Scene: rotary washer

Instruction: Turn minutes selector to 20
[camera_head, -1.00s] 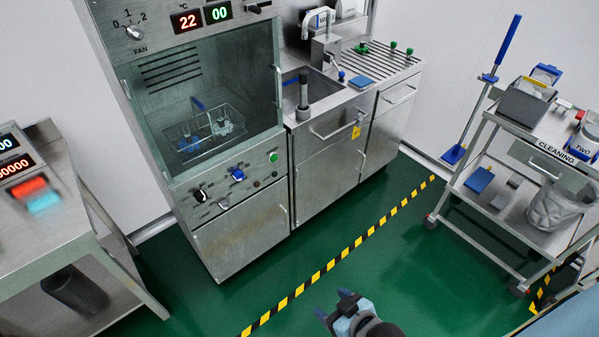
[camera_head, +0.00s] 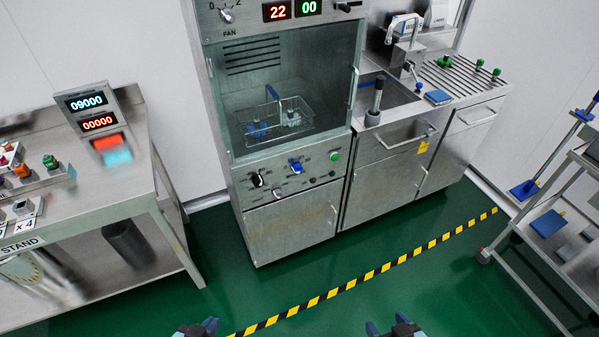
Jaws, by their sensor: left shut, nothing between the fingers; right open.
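The washer cabinet (camera_head: 292,215) stands ahead. A red display (camera_head: 277,12) reads 22 and a green one (camera_head: 308,7) reads 00. My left gripper (camera_head: 210,325) is shut and empty at the bottom edge, far from the panel. My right gripper (camera_head: 388,325) is open at the bottom edge, also away from the panel.
A steel table (camera_head: 140,190) with displays stands at left. A sink unit (camera_head: 395,170) adjoins the washer on the right. A cleaning trolley (camera_head: 550,215) is at far right. Green floor (camera_head: 300,285) with a striped line is clear before the washer.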

